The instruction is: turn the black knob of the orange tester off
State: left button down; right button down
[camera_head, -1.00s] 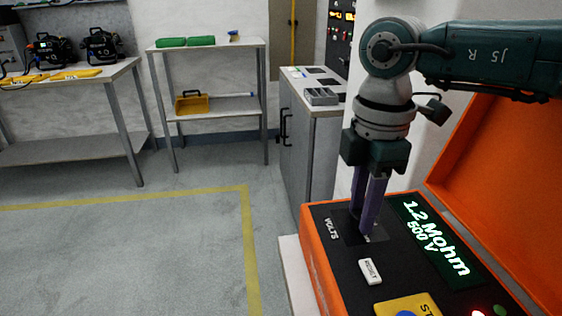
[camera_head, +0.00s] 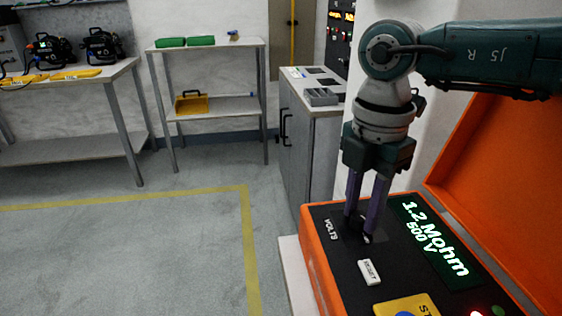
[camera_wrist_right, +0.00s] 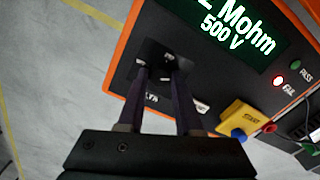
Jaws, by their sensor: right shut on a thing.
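The orange tester (camera_head: 318,258) stands open at the lower right, its lid (camera_head: 500,180) raised. My right gripper (camera_head: 361,226) points down at the panel beside the "VOLTS" label and is shut on the black knob. In the right wrist view the fingers (camera_wrist_right: 160,82) stand on either side of the knob, which is dark and mostly hidden between them. The knob's exact setting cannot be read. My left gripper is not in view.
A white "RESET" button (camera_head: 370,272) and a yellow "START" block (camera_head: 408,305) lie close to the gripper. A red light (camera_wrist_right: 278,81) glows at "FAIL". A grey cabinet (camera_head: 308,150) stands behind the tester. The floor at left is clear.

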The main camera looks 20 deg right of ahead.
jog(key=n, duration=0.4)
jog(key=shift+n, duration=0.4)
jog(key=n, duration=0.3)
jog(key=shift+n+b, duration=0.3)
jog(key=shift+b, duration=0.05)
jog(key=n, duration=0.3)
jog(key=shift+n+b, duration=0.3)
jog(key=n+b, duration=0.1)
jog(key=n, duration=0.2)
jog(key=shift+n, duration=0.3)
jog(key=n+b, duration=0.1)
jog(key=n, duration=0.2)
jog(key=shift+n, duration=0.3)
jog(key=n+b, duration=0.1)
jog(key=n, duration=0.3)
jog(key=shift+f+n, duration=0.1)
jog(key=shift+n, duration=0.2)
jog(key=n+b, duration=0.1)
jog(key=n, duration=0.3)
jog(key=shift+b, duration=0.4)
jog(key=shift+n+b, duration=0.4)
jog(key=shift+n, duration=1.3)
